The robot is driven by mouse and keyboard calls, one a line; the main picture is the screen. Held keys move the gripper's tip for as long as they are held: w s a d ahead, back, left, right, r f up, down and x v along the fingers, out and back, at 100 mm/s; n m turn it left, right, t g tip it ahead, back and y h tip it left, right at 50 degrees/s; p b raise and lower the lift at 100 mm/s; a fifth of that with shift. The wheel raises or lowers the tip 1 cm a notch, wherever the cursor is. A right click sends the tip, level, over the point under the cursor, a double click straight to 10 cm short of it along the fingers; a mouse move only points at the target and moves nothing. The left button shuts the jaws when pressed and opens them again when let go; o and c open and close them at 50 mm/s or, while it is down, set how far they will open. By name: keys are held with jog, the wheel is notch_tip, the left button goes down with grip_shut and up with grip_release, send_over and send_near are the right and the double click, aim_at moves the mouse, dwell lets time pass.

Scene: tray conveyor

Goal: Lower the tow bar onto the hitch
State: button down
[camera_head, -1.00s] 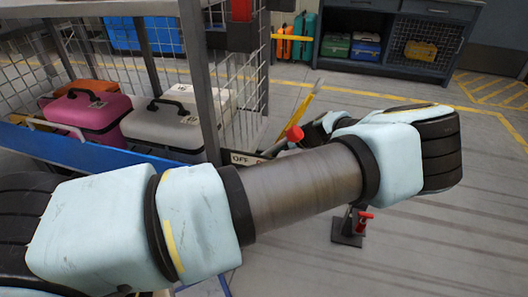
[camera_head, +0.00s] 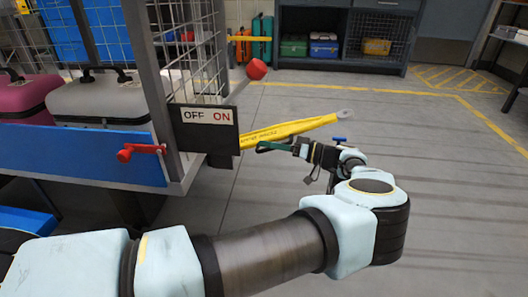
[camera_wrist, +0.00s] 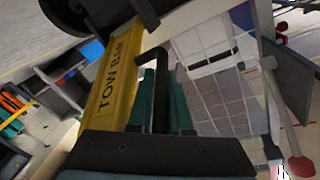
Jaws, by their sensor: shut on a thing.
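The yellow tow bar (camera_head: 295,130) runs from beside the cart's black sign plate outward to the right, tilted slightly up, with a grey ring end. The ring end is in the air, clear of the floor. My gripper (camera_head: 264,147), with green fingers, is at the bar's near side. In the wrist view, my gripper (camera_wrist: 162,88) is shut around a black rod alongside the yellow bar (camera_wrist: 113,80), which reads TOW BAR. I cannot make out the hitch; my arm covers part of the floor.
The cart's OFF/ON sign (camera_head: 207,116), red-knobbed lever (camera_head: 257,69) and red crank (camera_head: 140,151) are close on the left. Pink (camera_head: 22,94) and grey cases (camera_head: 98,98) stand on the cart. Open floor lies right; a dark shelf unit (camera_head: 345,62) is behind.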

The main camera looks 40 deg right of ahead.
jog(key=shift+s+d+f+t+y+b, duration=0.15)
jog(key=shift+f+t+b, duration=0.1)
jog(key=shift+f+b, duration=0.2)
jog(key=shift+s+d+f+t+y+b, duration=0.15)
jog(key=shift+f+t+b, duration=0.15)
jog(key=shift+b, duration=0.25)
jog(key=shift+w+a, duration=0.1)
jog(key=c, duration=1.1)
grip_release()
